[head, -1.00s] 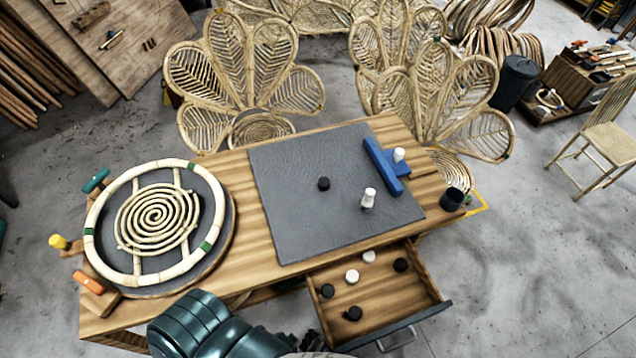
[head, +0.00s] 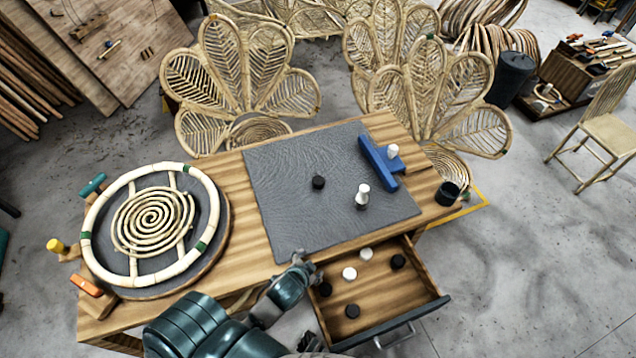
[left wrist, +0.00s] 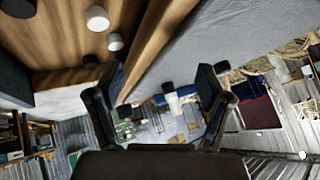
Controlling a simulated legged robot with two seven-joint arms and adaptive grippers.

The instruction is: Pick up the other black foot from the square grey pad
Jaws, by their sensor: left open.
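The black foot (head: 318,182) stands on the square grey pad (head: 290,215), left of a white peg (head: 362,195). My left gripper (head: 302,268) is over the table's front edge, just in front of the pad and near the drawer's left corner. My right gripper does not clearly show.
The open drawer (head: 415,306) holds several black and white feet. A blue T-shaped block (head: 377,160) with a white piece lies at the pad's right edge, and a black cup (head: 448,194) stands beyond. The round rattan frame (head: 88,240) fills the table's left.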

